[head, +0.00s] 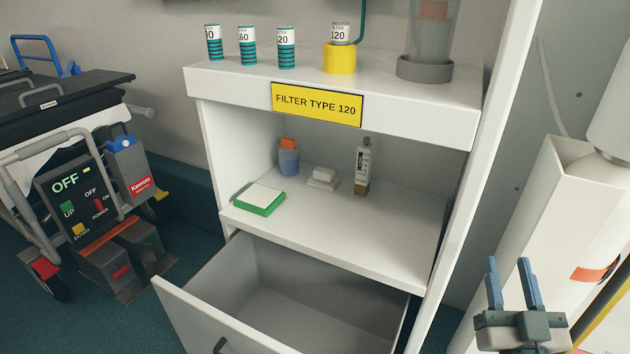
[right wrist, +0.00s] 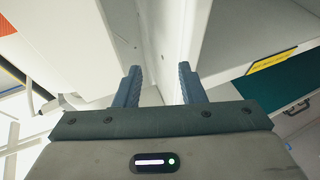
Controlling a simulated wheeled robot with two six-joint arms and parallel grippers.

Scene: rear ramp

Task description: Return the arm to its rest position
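My right gripper (head: 510,272) is at the lower right of the head view, in front of the gap between the white cabinet and the white box on the right. Its two blue fingers are apart with nothing between them. In the right wrist view the same fingers (right wrist: 158,88) are also apart and empty, with white panels beyond them. My left gripper is not in the head view.
A white cabinet (head: 400,105) bears several small canisters, a yellow holder (head: 340,58) and a yellow label (head: 317,104). Its lower drawer (head: 205,325) is open and looks empty. A stretcher (head: 60,100) with a control panel stands left. A white box (head: 550,215) with a cylinder stands right.

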